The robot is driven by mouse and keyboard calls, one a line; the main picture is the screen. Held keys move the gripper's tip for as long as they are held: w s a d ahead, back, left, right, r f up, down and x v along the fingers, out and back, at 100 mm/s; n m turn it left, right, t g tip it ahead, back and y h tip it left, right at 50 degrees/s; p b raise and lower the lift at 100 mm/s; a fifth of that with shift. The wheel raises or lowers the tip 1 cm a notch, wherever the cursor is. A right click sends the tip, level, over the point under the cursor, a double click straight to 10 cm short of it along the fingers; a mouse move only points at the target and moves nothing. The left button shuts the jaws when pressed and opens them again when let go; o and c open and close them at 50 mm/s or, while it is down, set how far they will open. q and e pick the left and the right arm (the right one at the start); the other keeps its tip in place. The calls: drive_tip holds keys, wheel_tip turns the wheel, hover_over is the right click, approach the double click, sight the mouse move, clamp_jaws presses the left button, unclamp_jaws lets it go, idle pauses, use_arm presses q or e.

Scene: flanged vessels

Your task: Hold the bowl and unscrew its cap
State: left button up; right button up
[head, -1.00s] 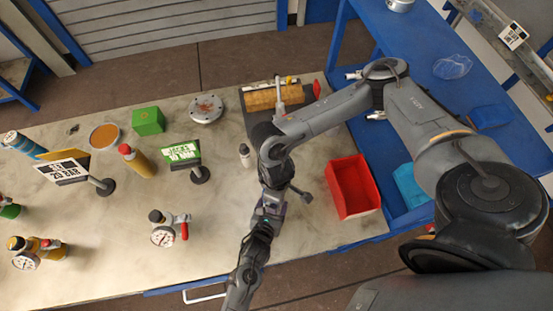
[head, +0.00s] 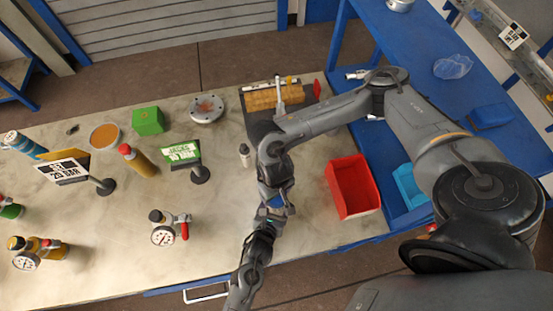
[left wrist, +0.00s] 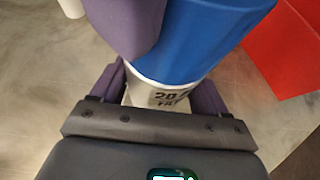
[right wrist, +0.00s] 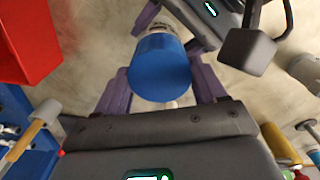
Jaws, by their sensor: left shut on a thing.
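The bowl (left wrist: 145,93) is a white cylinder with dark lettering, seen in the left wrist view between the purple fingers of my left gripper (left wrist: 157,90), which is shut on it. Its blue cap (left wrist: 205,40) faces my right gripper. In the right wrist view the blue cap (right wrist: 160,72) sits between the purple fingers of my right gripper (right wrist: 160,82); whether they press on it is unclear. One right finger covers part of the cap in the left wrist view. In the head view both grippers meet above the bench, and the arms mostly hide the bowl.
A red bin (head: 353,188) stands on the bench to the right. A dark tray with a tan roll (head: 273,96) lies behind. The front middle of the bench (head: 110,260) is clear.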

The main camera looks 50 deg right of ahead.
drive_tip(key=c, duration=0.3)
drive_tip(key=n, duration=0.6)
drive_tip(key=shift+a+n, duration=0.1)
drive_tip(key=shift+n, duration=0.2)
drive_tip(key=shift+c, duration=0.2)
drive_tip(key=n, duration=0.7)
drive_tip(key=shift+s, duration=0.1)
drive_tip(key=shift+n, duration=0.3)
drive_tip(key=n, duration=1.3)
